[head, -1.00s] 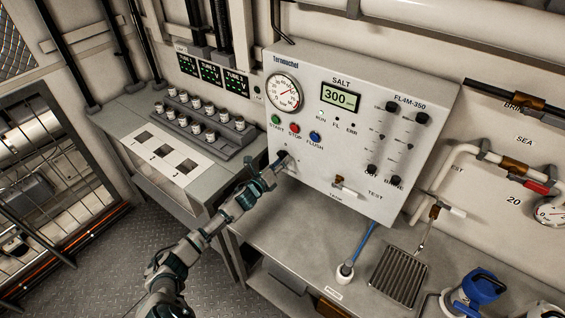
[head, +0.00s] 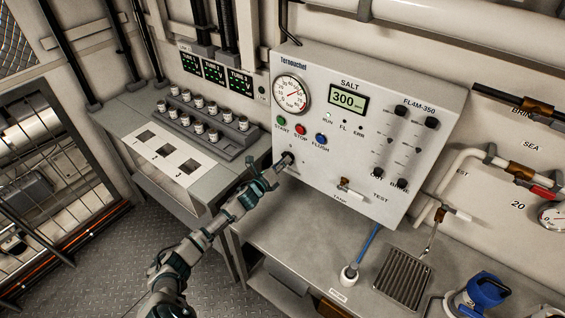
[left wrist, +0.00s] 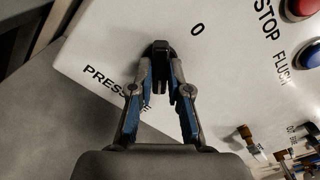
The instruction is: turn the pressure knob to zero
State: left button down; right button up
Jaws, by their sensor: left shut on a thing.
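The pressure knob (head: 287,159) is a small dark knob low on the left of the white panel. In the left wrist view the dark knob (left wrist: 160,50) stands at the fingertips, with a "0" mark to its upper right and the partly covered word "PRESSURE" at lower left. My left gripper (head: 268,177) reaches up to it from the lower left; in the wrist view its fingers (left wrist: 160,82) converge and are shut on the knob. The pressure gauge (head: 290,94) is above, with a red needle; its reading is too small to tell. My right gripper is not in view.
Green (head: 282,121), red (head: 301,129) and blue (head: 321,139) buttons sit just above the knob. A small tap (head: 344,183) sticks out lower right. A bench (head: 300,235) lies below. A rack of small jars (head: 205,120) stands left.

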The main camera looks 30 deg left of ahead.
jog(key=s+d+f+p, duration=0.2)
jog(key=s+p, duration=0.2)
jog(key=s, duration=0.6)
pick_arm(q)
jog(key=shift+d+f+n+p, duration=0.1)
jog(key=shift+n+p, duration=1.1)
jog(key=shift+n, duration=5.5)
jog(key=shift+f+n+p, duration=0.1)
jog(key=shift+n+p, duration=1.05)
jog(key=shift+n, duration=5.55)
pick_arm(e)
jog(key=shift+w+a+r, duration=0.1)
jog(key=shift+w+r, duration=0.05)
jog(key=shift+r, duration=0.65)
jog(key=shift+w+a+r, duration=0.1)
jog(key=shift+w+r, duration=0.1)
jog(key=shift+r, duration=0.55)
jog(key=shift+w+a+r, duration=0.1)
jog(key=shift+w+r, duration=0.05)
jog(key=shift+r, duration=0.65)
pick_arm(q)
jog(key=shift+r, duration=0.1)
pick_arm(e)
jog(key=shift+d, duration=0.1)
pick_arm(q)
jog(key=c, duration=1.1)
grip_release()
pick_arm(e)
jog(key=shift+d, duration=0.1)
